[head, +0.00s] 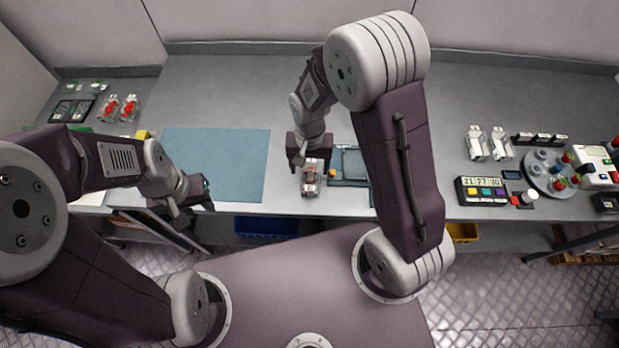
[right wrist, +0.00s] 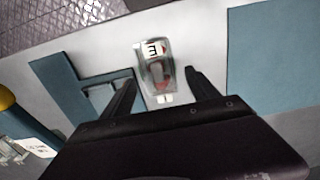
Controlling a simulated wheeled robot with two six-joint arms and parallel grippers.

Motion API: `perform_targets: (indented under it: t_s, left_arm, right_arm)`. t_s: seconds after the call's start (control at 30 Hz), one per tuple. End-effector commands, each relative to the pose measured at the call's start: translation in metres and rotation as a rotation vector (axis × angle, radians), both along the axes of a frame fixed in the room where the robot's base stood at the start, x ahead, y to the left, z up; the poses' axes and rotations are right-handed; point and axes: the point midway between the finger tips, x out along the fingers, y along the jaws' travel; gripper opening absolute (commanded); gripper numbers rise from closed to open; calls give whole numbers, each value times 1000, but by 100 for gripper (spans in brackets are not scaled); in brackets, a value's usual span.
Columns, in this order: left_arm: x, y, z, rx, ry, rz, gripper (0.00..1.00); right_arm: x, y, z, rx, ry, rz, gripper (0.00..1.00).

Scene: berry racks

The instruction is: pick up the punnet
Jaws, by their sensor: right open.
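A small clear punnet (head: 310,180) with a white label and some red in it sits on the grey bench near the front edge, left of a dark blue tray-like fixture. In the right wrist view the punnet (right wrist: 155,65) lies ahead of and between my open fingers. My right gripper (head: 310,162) is open just behind the punnet in the head view, and its fingertips (right wrist: 160,80) show apart on each side. I cannot tell if they touch it. My left gripper (head: 190,208) hangs at the bench's front edge, far to the left; its jaw state is unclear.
A blue mat (head: 215,160) lies left of the punnet. The dark blue fixture (head: 350,165) is close on its right. Two red-filled punnets (head: 120,108) stand at the far left. A timer box (head: 482,191) and a round turntable (head: 550,176) are at the right.

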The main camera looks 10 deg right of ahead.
Motion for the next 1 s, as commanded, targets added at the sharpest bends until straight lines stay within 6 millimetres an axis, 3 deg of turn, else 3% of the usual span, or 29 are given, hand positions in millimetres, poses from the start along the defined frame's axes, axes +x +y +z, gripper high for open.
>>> perform_targets:
  t_s: [0.2, 0.47, 0.6, 0.7, 1.0]
  left_arm:
    - [0, 0, 5, 0, 0, 0, 36]
    - [0, 0, 5, 0, 0, 0, 36]
    - [0, 0, 5, 0, 0, 0, 36]
    - [0, 0, 5, 0, 0, 0, 36]
    - [0, 0, 4, 0, 0, 0, 36]
  right_arm:
    - [-2, -1, -36, -1, 4, 0, 69]
    - [-1, -1, -40, 0, 1, 1, 69]
    - [-1, -1, -40, 0, 1, 1, 30]
    - [-1, -1, -40, 0, 1, 1, 9]
    - [0, -1, -34, 1, 0, 1, 9]
